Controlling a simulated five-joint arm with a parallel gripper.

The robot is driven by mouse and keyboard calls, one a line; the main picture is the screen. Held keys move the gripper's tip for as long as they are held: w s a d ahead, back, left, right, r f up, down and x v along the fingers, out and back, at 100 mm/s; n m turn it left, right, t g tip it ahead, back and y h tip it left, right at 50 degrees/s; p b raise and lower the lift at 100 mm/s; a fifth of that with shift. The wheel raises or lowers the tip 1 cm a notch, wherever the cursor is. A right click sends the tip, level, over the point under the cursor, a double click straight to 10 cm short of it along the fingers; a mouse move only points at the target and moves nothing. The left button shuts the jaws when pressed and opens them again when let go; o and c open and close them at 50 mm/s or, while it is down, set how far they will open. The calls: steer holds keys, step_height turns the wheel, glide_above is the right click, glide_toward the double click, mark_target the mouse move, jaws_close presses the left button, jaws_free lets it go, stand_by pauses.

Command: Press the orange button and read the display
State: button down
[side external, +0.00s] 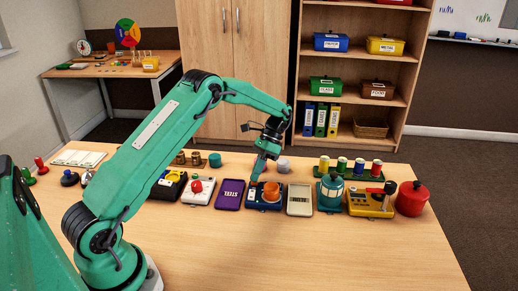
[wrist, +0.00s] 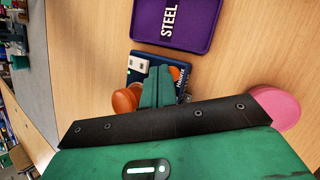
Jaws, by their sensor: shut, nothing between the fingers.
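The orange button (side external: 271,191) is a domed knob on a dark blue box (side external: 262,206) in the middle of the table. It also shows in the wrist view (wrist: 124,101), left of my fingers and partly hidden by them. My gripper (side external: 254,182) is shut and empty, pointing down over the blue box beside the button. In the wrist view its fingertips (wrist: 159,72) lie over the box. Whether they touch the box or button I cannot tell. A cream unit with a small grey window (side external: 299,200), possibly the display, lies right of the box. I cannot read it.
A purple STEEL tray (side external: 230,194) lies close left of the box, and a white box with a red button (side external: 198,190) beyond it. A teal lantern-like object (side external: 331,192), a yellow device (side external: 370,203) and a red pot (side external: 411,198) stand right. The front table is clear.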

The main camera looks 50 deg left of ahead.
steer(key=shift+f, duration=0.45)
stand_by(0.6)
steer(key=shift+r, duration=0.15)
stand_by(0.3)
steer(key=shift+r, duration=0.75)
steer(key=shift+r, duration=0.2)
steer(key=shift+r, duration=2.35)
